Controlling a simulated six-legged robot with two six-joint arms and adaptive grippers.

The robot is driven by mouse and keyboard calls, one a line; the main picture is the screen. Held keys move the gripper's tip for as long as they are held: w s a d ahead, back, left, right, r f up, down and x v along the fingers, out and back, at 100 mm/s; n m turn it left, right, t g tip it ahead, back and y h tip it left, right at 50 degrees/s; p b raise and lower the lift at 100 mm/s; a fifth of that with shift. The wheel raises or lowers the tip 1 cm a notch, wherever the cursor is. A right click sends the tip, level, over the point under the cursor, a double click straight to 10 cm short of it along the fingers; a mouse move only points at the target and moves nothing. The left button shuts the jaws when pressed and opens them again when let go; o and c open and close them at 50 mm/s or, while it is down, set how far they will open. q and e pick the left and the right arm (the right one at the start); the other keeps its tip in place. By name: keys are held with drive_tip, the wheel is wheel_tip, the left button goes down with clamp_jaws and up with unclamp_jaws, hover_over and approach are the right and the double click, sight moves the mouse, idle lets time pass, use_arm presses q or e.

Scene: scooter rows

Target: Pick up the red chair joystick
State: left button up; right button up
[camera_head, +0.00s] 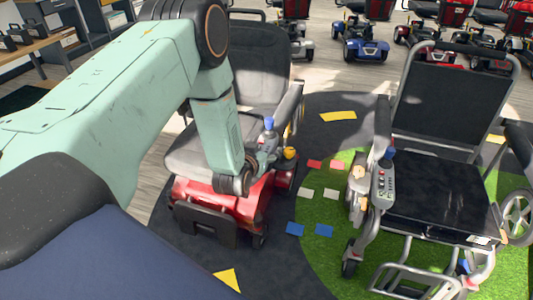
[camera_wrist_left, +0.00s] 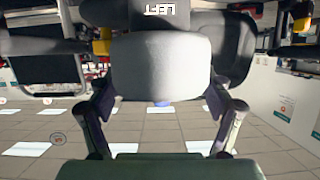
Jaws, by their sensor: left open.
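The red chair (camera_head: 225,198) stands in the middle of the head view, with a grey seat and a red base. Its joystick (camera_head: 268,124) has a blue knob and stands upright at the front of the right-hand armrest. My left arm crosses the chair from the left, and its wrist end is close beside the joystick housing. In the head view my left fingers are hard to make out. In the left wrist view my left gripper (camera_wrist_left: 162,100) is open, with its fingers spread apart and nothing held between them. My right gripper is not in view.
A black wheelchair (camera_head: 440,195) with its own joystick (camera_head: 386,156) stands at the right on green flooring. Rows of scooters (camera_head: 362,45) stand at the back. Shelves (camera_head: 45,40) are at the far left.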

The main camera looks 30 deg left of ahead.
use_arm(q)
drive_tip(key=shift+w+f, duration=0.25)
drive_tip(key=shift+w, duration=0.3)
drive_tip(key=shift+w+a+f, duration=0.2)
drive_tip(key=shift+w+a, duration=0.1)
drive_tip(key=shift+a, duration=0.15)
drive_tip(key=shift+d+r, duration=0.1)
drive_tip(key=shift+d, duration=0.2)
drive_tip(key=shift+c, duration=1.3)
drive_tip(key=shift+a, duration=0.2)
drive_tip(key=c, duration=0.4)
drive_tip(key=shift+d, duration=0.1)
clamp_jaws()
